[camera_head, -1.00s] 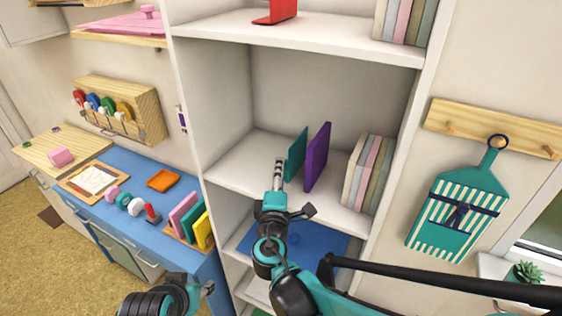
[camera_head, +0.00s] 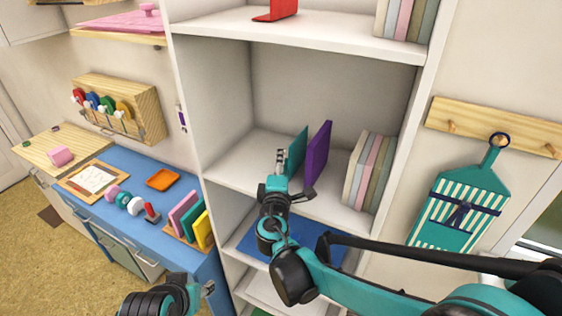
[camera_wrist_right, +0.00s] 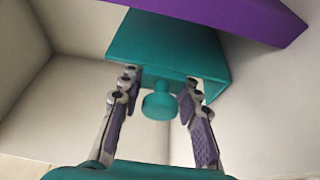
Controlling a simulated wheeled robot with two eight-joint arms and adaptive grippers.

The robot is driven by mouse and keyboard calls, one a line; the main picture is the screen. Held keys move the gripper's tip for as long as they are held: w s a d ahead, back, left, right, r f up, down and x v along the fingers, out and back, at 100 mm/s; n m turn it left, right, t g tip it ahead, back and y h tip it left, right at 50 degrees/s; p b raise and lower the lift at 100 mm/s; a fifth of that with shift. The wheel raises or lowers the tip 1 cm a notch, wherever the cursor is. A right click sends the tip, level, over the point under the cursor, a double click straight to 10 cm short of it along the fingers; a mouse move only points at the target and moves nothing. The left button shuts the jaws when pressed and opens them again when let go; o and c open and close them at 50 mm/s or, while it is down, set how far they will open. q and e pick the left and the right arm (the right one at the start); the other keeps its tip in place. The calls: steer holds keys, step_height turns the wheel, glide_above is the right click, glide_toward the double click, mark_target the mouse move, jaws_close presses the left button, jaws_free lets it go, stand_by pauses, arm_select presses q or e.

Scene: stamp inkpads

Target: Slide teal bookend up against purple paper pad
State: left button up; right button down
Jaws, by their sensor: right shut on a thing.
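The teal bookend (camera_head: 298,148) stands upright on the middle shelf, just left of the purple paper pad (camera_head: 318,155). I cannot tell whether they touch. In the right wrist view the bookend's teal plate (camera_wrist_right: 165,42) fills the upper middle, with a round teal knob (camera_wrist_right: 160,106) toward me and the purple pad (camera_wrist_right: 255,18) across the top right. My right gripper (camera_head: 281,158) is at the bookend's left side, its fingers either side of the knob and shut on the bookend. My left gripper (camera_head: 208,288) is low at the left; its fingers are too small to read.
Several upright books (camera_head: 370,170) stand right of the pad on the same shelf (camera_head: 240,165). The shelf left of the bookend is clear. The cabinet's left wall (camera_head: 212,100) and the shelf above (camera_head: 330,45) bound the space. A red bookend (camera_head: 278,10) sits above.

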mark_target(297, 155)
stand_by(0.4)
steer(key=s+d, duration=0.1)
steer(key=d, duration=0.1)
steer(key=s+d, duration=0.1)
steer(key=d, duration=0.1)
steer(key=shift+s+d, duration=0.15)
steer(key=shift+s, duration=0.05)
steer(key=c, duration=1.4)
jaws_free()
steer(key=shift+o, duration=0.2)
steer(key=s+a, duration=0.1)
steer(key=s, duration=1.1)
steer(key=shift+a, duration=0.35)
steer(key=shift+o, duration=0.4)
steer(key=shift+w, duration=0.1)
